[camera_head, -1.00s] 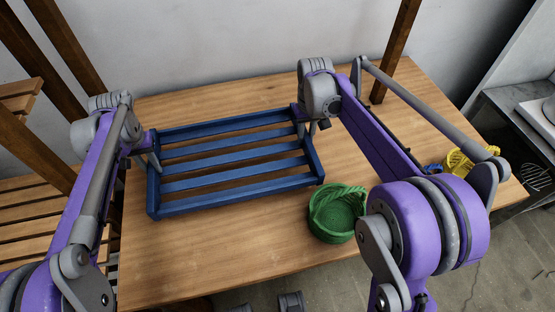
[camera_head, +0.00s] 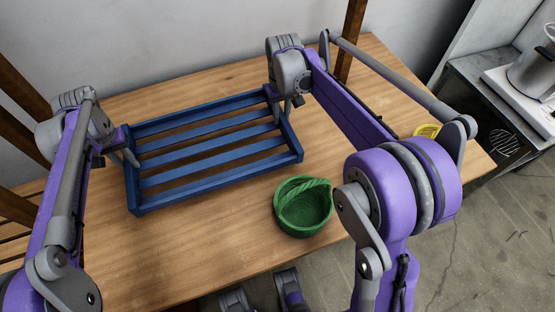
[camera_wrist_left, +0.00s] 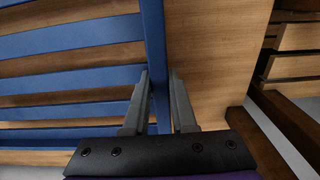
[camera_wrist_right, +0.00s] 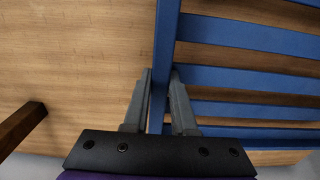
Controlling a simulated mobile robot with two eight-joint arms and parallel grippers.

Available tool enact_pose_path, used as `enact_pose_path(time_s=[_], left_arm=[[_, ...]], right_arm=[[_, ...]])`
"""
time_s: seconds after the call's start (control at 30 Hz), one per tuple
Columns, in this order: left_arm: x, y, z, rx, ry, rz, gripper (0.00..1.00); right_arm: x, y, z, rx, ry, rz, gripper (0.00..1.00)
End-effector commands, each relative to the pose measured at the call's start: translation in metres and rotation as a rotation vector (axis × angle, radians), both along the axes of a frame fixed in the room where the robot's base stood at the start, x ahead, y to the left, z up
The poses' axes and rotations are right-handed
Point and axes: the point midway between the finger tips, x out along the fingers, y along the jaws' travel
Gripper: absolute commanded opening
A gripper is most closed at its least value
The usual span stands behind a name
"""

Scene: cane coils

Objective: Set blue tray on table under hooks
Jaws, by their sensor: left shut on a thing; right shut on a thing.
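The blue slatted tray (camera_head: 215,178) is level, at or just above the wooden table (camera_head: 180,262); I cannot tell whether it touches. My left gripper (camera_head: 128,160) is shut on the tray's left end wall. The left wrist view shows that blue wall (camera_wrist_left: 156,50) between the fingers (camera_wrist_left: 160,100). My right gripper (camera_head: 284,108) is shut on the tray's right end wall. The right wrist view shows that wall (camera_wrist_right: 163,50) between the fingers (camera_wrist_right: 160,100). No hooks are visible in these views.
A green basket (camera_head: 303,207) stands on the table just right of the tray's front corner. A yellow basket (camera_head: 427,131) is partly hidden behind my right arm. A wooden post (camera_head: 350,40) rises at the back right. A metal side table with a kettle (camera_head: 532,72) stands far right.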

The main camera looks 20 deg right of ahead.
Motion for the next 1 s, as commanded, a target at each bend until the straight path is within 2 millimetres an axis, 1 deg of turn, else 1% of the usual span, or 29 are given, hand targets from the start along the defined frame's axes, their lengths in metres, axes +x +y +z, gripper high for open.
enact_pose_path(time_s=[0.27, 0.47, 0.67, 1.0], left_arm=[[0.000, 0.000, 0.000, 0.001, 0.000, 0.000, 0.00], [0.000, 0.000, -0.004, 0.001, 0.001, 0.000, 0.00], [0.000, 0.000, -0.014, 0.001, 0.004, 0.000, 0.00], [-0.001, 0.000, -0.038, 0.001, 0.011, 0.000, 0.00]], right_arm=[[0.000, 0.000, 0.000, 0.000, 0.000, 0.000, 0.00], [0.000, 0.000, -0.004, -0.001, 0.001, 0.000, 0.00], [0.000, 0.000, -0.014, -0.001, 0.004, 0.000, 0.00], [-0.001, 0.000, -0.038, -0.001, 0.011, 0.000, 0.00]])
